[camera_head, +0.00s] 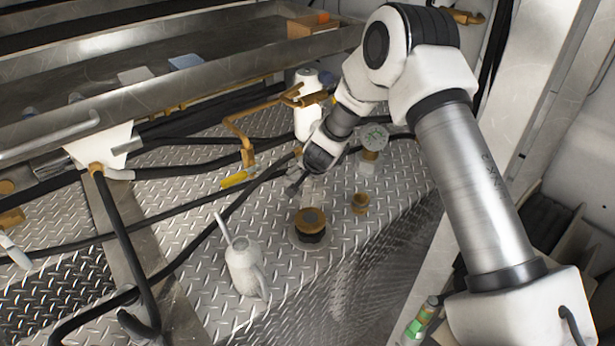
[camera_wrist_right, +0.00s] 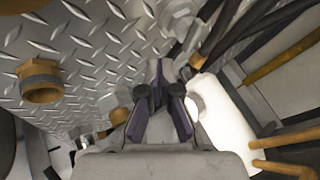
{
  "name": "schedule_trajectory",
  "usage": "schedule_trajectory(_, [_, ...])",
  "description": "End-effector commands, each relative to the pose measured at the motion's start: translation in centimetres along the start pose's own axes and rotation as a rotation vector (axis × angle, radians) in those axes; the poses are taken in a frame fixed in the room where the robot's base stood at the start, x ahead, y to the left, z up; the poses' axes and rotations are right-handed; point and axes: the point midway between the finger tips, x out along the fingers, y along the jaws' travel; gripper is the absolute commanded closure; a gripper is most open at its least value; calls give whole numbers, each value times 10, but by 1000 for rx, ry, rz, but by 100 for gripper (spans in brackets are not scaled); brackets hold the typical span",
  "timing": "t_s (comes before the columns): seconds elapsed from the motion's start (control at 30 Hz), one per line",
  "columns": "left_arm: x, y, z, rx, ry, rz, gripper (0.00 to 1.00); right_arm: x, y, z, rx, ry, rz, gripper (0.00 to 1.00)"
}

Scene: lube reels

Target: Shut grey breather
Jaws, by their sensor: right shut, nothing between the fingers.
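A grey-topped cap (camera_head: 374,137) on a short stem stands behind and right of my right gripper in the head view. It may be the grey breather, but I cannot tell for certain, nor whether it is shut. My right gripper (camera_head: 294,187) is shut and empty, low over the tread plate. It also shows in the wrist view (camera_wrist_right: 160,90), with its dark fingers together. A brown-topped cap with a dark ring (camera_head: 310,222) stands just in front of it. My left gripper is not in view.
A pale watering can (camera_head: 245,268) stands front left. A white canister (camera_head: 307,112) and a yellow-handled brass pipe (camera_head: 240,178) are behind. Black hoses cross the plate at left.

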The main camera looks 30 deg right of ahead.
Motion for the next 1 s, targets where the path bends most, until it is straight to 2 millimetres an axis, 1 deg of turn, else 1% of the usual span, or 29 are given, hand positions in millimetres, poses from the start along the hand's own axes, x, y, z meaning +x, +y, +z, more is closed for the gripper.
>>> schedule_trajectory(0.03, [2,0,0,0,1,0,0,-12,0,0,0,-1,-1,100])
schedule_trajectory(0.1, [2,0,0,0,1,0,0,-27,1,1,1,-1,1,100])
schedule_trajectory(0.2, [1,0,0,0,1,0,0,-43,0,1,-1,-1,1,100])
schedule_trajectory(0.3, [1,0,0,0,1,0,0,-51,1,1,0,-2,2,100])
schedule_trajectory(0.4, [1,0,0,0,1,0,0,-54,1,1,0,-2,2,100])
schedule_trajectory(1.0, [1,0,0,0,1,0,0,-53,1,2,0,-2,3,100])
